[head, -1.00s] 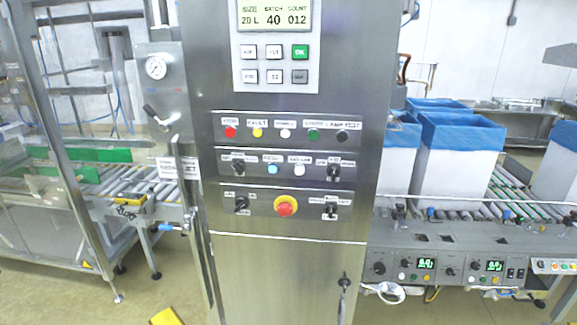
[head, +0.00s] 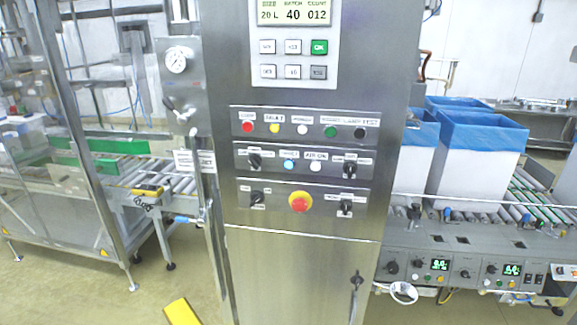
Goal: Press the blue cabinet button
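The blue button (head: 289,165) sits in the middle row of the steel control cabinet (head: 300,270), between a black selector switch (head: 254,161) on its left and a white button (head: 316,166) on its right. It is small and round under a small label. The red emergency stop (head: 300,202) on a yellow ring is just below it. Neither of my grippers shows in the head view, and nothing covers the blue button.
Red (head: 247,127), yellow, white, green and black buttons line the row above. A keypad (head: 293,60) and display are higher up. A roller conveyor with blue-lined boxes (head: 480,160) stands right; a glazed machine frame stands left. A yellow object (head: 182,312) lies on the floor in front.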

